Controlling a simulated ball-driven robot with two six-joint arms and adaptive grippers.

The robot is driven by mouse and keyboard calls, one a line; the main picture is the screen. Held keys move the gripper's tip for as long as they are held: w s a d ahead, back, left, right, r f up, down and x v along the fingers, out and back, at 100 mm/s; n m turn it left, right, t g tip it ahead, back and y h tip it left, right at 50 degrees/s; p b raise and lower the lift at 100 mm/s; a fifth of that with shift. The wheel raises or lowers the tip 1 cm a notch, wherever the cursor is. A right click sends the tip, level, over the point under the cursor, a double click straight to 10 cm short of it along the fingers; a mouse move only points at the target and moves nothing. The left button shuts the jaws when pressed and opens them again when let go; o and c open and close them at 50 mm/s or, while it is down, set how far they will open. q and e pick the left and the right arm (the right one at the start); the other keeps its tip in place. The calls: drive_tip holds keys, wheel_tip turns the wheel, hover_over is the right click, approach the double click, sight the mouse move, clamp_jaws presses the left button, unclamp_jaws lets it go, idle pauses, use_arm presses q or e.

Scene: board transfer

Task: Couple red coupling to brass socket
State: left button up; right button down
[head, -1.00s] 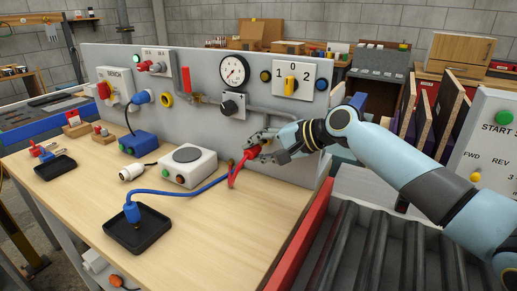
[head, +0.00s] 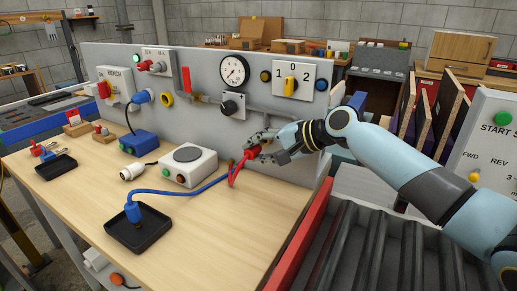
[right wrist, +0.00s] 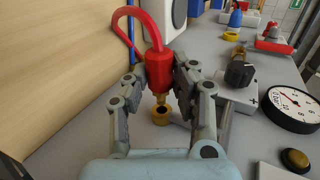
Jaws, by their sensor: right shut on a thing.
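The red coupling (right wrist: 160,72) is held between the two fingers of my right gripper (right wrist: 158,88) in the right wrist view, and its brass tip points toward the panel. The brass socket (right wrist: 161,117) shows just beyond the tip, with its dark opening visible. The tip looks close to the socket and not inside it; the exact gap is hard to judge. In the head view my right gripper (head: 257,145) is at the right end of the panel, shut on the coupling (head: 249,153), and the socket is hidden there. A red hose (head: 233,173) hangs from the coupling. My left gripper is not in view.
A grey panel (head: 205,125) carries a gauge (head: 234,72), a black knob (head: 232,105) and a pipe near the gripper. A blue hose (head: 180,192) runs to a black tray (head: 150,240). A white box (head: 187,166) stands left of the gripper.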

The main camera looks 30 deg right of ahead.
drive_tip(key=shift+w+d+b, duration=0.25)
drive_tip(key=shift+w+d, duration=0.1)
drive_tip(key=shift+d, duration=0.25)
drive_tip(key=shift+w+d+b, duration=0.25)
drive_tip(key=shift+w+d, duration=0.05)
drive_tip(key=shift+d, duration=0.25)
idle(0.5)
drive_tip(key=c, duration=1)
unclamp_jaws()
drive_tip(key=shift+r, duration=0.1)
drive_tip(key=shift+v, duration=5.95)
